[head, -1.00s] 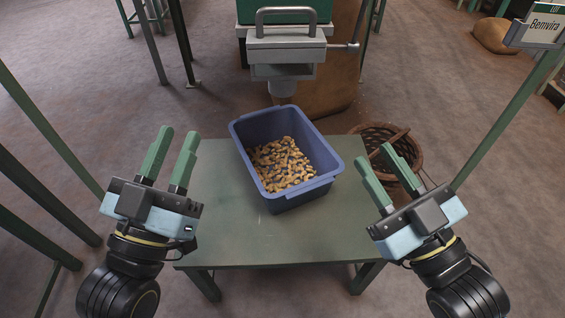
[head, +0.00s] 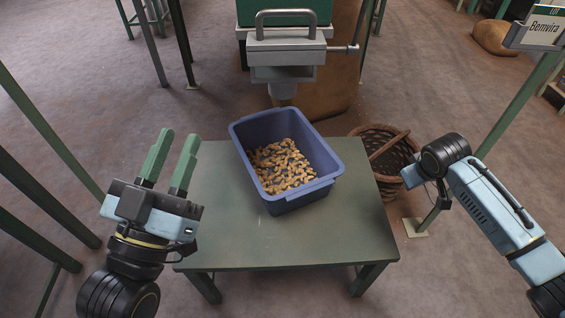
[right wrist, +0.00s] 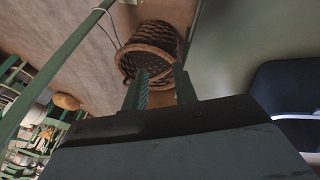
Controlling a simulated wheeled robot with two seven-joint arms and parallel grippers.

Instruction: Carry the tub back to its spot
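The blue tub (head: 300,198) stands tilted in angle to the edges of the green table (head: 225,235), and several nuts (head: 282,165) lie in it. Its dark blue side also shows at the right of the right wrist view (right wrist: 280,90). My left gripper (head: 180,135) is left of the tub, apart from it, open and empty. My right gripper is right of the table, apart from the tub. Its fingers are hidden in the head view. In the right wrist view my right gripper (right wrist: 158,85) has its fingers apart with nothing held between them.
A grey hopper spout (head: 284,88) with a handle and lever is just behind the tub. A wicker basket (head: 385,150) stands on the floor right of the table, near my right gripper. Green posts (head: 500,140) stand at both sides. The table's front is bare.

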